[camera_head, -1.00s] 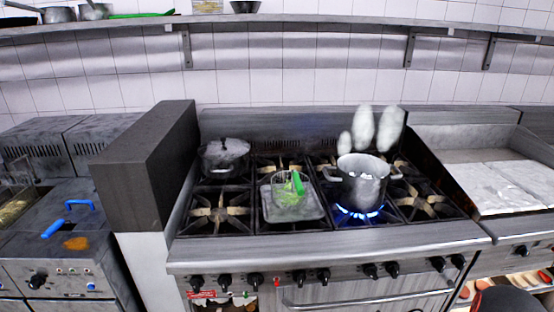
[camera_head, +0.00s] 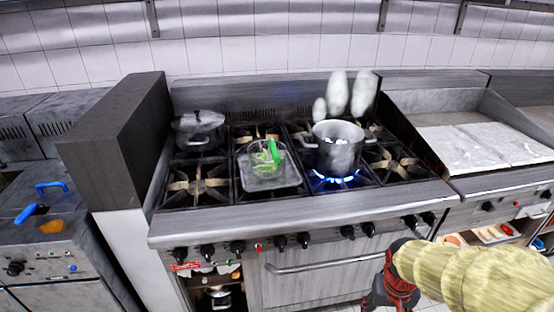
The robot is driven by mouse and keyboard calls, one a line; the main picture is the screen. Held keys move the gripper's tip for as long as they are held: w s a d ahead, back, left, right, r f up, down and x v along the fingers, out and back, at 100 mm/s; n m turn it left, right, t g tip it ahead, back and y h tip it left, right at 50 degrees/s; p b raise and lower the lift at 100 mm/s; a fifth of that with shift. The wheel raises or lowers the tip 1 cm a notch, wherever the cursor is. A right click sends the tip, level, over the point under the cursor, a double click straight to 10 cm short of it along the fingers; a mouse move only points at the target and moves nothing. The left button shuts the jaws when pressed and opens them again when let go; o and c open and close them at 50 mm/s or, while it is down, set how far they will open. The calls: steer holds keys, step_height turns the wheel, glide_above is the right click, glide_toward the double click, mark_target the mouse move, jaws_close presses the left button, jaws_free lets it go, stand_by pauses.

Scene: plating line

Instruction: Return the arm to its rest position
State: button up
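My gripper (camera_head: 388,292) shows at the bottom right as a dark and red end on my pale yellow arm. It is in front of the oven door, low and apart from the stove top. Its fingers are small and partly cut off by the lower edge, so I cannot tell whether it is open or shut. I see nothing clearly held in it.
The stove (camera_head: 300,222) carries a lidded pot (camera_head: 199,132), a steaming pot (camera_head: 337,150) over a blue flame, and a tray (camera_head: 288,186) with a glass bowl (camera_head: 262,168) and green item. A griddle (camera_head: 475,145) is right; fryers (camera_head: 40,235) are left.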

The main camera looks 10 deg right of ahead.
steer(key=s+a+r+n+t, duration=0.1)
steer(key=a+r+t, duration=0.1)
steer(key=a+r, duration=0.4)
steer(key=s+a+r+n+t+y, duration=0.1)
steer(key=s+a+r+n+t, duration=0.1)
steer(key=a+r, duration=0.5)
step_height(320, 180, up, 6)
steer(key=shift+a+r+n+t, duration=0.2)
steer(key=shift+n+t, duration=0.1)
steer(key=shift+t, duration=0.3)
